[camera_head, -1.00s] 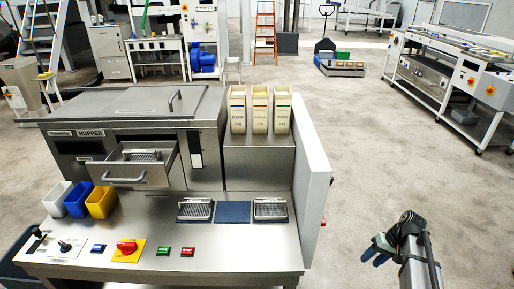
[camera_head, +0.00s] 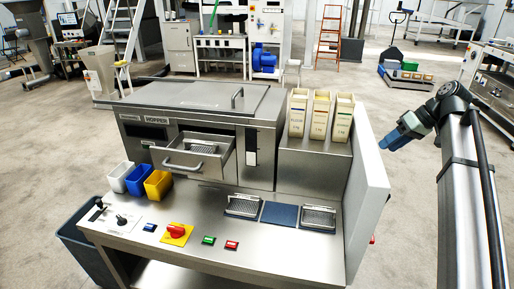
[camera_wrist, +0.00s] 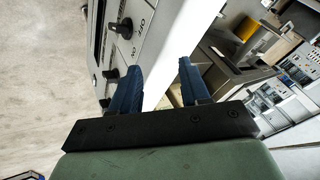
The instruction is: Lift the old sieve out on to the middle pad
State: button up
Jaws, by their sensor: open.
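A drawer (camera_head: 197,166) of the hopper machine stands open, and a dark mesh sieve with a light handle (camera_head: 203,147) sits in it. On the counter, the middle pad (camera_head: 280,213) is blue and bare. One sieve (camera_head: 243,206) sits to its left and another sieve (camera_head: 319,217) to its right. My gripper (camera_head: 388,143) is in the air to the right of the machine, well away from the drawer and pads. In the wrist view its two blue fingers (camera_wrist: 158,82) are apart with nothing held between them.
A tall white side panel (camera_head: 367,195) stands between my gripper and the counter. Three cream containers (camera_head: 322,115) stand on the raised block behind the pads. Coloured bins (camera_head: 158,184), a red knob (camera_head: 176,231) and buttons line the counter's left and front.

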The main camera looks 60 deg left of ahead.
jog(key=s+a+r+n+h, duration=0.2)
jog(key=s+a+n, duration=0.1)
jog(key=s+a, duration=0.8)
jog(key=s+a+r+n+h, duration=0.1)
jog(key=s+a+r+n, duration=0.25)
jog(key=s+a, duration=0.75)
jog(key=n+t+h, duration=0.2)
jog(key=n+t, duration=0.1)
jog(key=n, duration=0.2)
send_near(198, 142)
jog(key=f, duration=0.6)
jog(key=a+f, duration=0.1)
jog(key=f, duration=0.3)
jog(key=shift+s+f, duration=0.1)
jog(key=shift+s, duration=0.2)
jog(key=shift+c, duration=0.2)
grip_shut()
